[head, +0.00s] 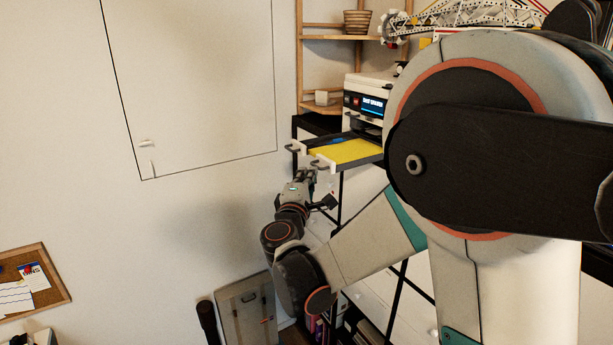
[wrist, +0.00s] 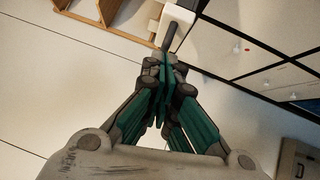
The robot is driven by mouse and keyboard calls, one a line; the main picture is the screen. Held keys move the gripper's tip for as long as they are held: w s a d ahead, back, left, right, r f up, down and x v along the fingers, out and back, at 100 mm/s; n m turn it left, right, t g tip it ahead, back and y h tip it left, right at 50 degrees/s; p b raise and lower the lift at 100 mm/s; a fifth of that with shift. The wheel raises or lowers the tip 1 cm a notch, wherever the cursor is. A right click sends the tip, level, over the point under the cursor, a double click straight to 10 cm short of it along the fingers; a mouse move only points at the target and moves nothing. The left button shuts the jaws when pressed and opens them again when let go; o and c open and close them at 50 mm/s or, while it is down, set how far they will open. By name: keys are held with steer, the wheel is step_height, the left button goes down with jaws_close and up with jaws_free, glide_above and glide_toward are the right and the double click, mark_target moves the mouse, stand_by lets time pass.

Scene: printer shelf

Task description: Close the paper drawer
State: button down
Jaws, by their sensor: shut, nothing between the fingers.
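The printer (head: 366,101) stands on the shelf unit with a lit blue display. Its paper drawer (head: 372,159) sticks out toward the left, and yellow paper (head: 343,151) lies in it. The drawer's front end has white parts with grey handles (head: 322,166). A white piece with a dark handle (wrist: 172,36) shows at the top of the wrist view. My gripper (head: 308,173) is just below the drawer's front end, its fingers together and empty. In the wrist view my gripper (wrist: 163,66) points at that handle; I cannot tell whether they touch. My arm hides the printer's right side.
A wooden shelf (head: 340,38) with a basket (head: 357,22) stands behind. White cabinet fronts (wrist: 250,50) lie below the printer. A grey case (head: 246,305) leans on the floor near the wall. The wall left of my gripper is clear.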

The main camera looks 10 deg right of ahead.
steer(key=w+d+b, duration=0.1)
steer(key=w+d, duration=0.1)
steer(key=d, duration=0.5)
steer(key=w+d+b, duration=0.2)
steer(key=w+d, duration=0.1)
steer(key=d, duration=0.5)
steer(key=w+d+b, duration=0.1)
steer(key=w+d, duration=0.1)
steer(key=d, duration=0.5)
steer(key=shift+w+d+b, duration=0.15)
steer(key=shift+b, duration=0.15)
steer(key=shift+w+d, duration=0.15)
steer(key=shift+d, duration=0.25)
